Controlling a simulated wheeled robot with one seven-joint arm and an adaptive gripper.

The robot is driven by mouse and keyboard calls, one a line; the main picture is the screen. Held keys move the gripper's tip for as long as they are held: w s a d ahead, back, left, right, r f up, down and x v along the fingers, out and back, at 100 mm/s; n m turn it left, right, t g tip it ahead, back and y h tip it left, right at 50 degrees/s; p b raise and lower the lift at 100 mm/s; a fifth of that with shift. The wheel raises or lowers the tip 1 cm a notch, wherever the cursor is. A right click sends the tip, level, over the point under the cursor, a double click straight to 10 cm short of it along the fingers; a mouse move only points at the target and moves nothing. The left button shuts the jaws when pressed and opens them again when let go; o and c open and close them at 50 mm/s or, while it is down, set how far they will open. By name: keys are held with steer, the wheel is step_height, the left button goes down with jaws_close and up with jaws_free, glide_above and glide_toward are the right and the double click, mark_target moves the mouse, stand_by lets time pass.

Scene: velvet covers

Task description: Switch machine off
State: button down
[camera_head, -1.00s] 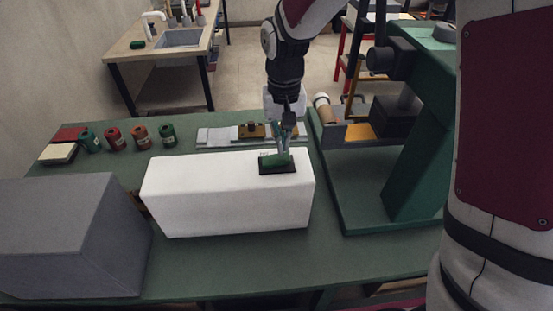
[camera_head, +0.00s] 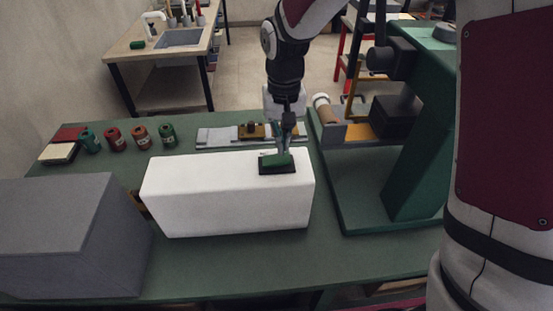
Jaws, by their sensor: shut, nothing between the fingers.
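A green rocker-like switch (camera_head: 277,160) on a dark base sits on top of a white box (camera_head: 220,200) on the green table. My gripper (camera_head: 285,148) points down at the far right part of the switch. Its fingers are shut and empty, and their tips are at or just above the green part; I cannot tell whether they touch. A large green machine (camera_head: 418,160) with a dark block stands at the right of the table.
A grey block (camera_head: 70,235) stands at the front left. Several thread spools (camera_head: 140,137) and a small book-like stack (camera_head: 62,145) lie at the back left. A metal rail (camera_head: 217,136) lies behind the white box. Bare table (camera_head: 240,270) shows in front.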

mark_target(283, 157)
steer(key=shift+f+b, duration=0.35)
steer(key=shift+f, duration=1.25)
stand_by(0.7)
steer(key=shift+r+p, duration=1.2)
steer(key=shift+r, duration=2.35)
